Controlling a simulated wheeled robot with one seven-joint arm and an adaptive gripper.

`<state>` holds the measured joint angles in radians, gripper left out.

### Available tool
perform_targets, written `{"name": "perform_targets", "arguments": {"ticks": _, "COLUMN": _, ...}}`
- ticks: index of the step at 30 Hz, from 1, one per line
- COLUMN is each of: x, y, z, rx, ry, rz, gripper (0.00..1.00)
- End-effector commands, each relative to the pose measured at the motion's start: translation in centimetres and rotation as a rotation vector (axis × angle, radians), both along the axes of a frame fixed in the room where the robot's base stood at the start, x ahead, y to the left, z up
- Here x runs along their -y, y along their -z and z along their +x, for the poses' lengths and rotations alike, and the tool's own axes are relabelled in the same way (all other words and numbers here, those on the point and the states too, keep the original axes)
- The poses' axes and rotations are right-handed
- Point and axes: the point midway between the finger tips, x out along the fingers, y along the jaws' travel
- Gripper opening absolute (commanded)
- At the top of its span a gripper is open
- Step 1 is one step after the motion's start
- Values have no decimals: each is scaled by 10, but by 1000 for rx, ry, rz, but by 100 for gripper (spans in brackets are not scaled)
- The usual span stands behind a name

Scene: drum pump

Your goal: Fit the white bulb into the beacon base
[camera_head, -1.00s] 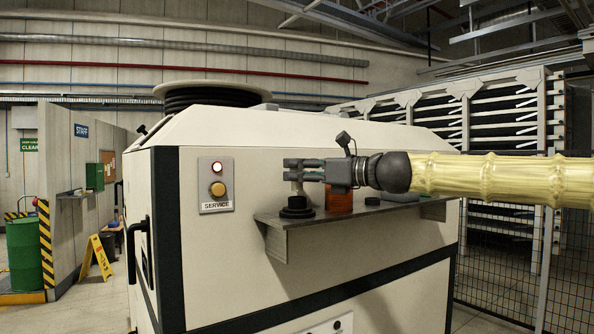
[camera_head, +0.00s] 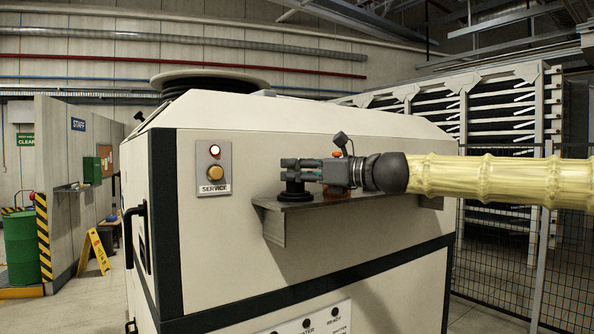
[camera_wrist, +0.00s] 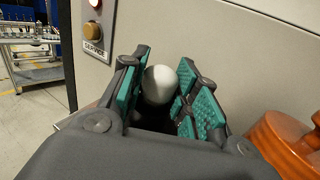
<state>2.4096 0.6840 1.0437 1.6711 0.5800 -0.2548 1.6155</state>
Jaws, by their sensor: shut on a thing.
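My gripper (camera_head: 299,170) is level above the shelf, with its fingers just over the black beacon base (camera_head: 294,196). In the wrist view my gripper (camera_wrist: 163,95) is shut on the white bulb (camera_wrist: 160,82), whose rounded top shows between the green finger pads. In the head view the fingers hide the bulb. The bulb's lower end and the inside of the base are hidden, so I cannot tell how far the bulb sits in the base. An orange lens (camera_wrist: 286,146) is to the right of the fingers in the wrist view.
The metal shelf (camera_head: 275,225) juts from the cream machine housing (camera_head: 350,240). A service panel (camera_head: 214,168) with a red light and an amber button is on the housing, left of the shelf. The orange lens stands close beside my gripper.

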Motion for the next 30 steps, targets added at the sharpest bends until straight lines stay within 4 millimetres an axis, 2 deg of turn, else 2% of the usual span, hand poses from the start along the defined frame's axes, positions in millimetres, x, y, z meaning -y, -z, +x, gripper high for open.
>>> {"name": "perform_targets", "arguments": {"ticks": 22, "x": 2, "y": 0, "z": -2, "rx": 1, "ry": 0, "rz": 0, "gripper": 10}}
{"name": "perform_targets", "arguments": {"ticks": 23, "x": 2, "y": 0, "z": -2, "rx": 1, "ry": 0, "rz": 0, "gripper": 32}}
{"name": "perform_targets", "arguments": {"ticks": 24, "x": 2, "y": 0, "z": -2, "rx": 1, "ry": 0, "rz": 0, "gripper": 39}}
{"name": "perform_targets", "arguments": {"ticks": 27, "x": 2, "y": 0, "z": -2, "rx": 1, "ry": 0, "rz": 0, "gripper": 55}}
{"name": "perform_targets", "arguments": {"ticks": 30, "x": 2, "y": 0, "z": -2, "rx": 1, "ry": 0, "rz": 0, "gripper": 55}}
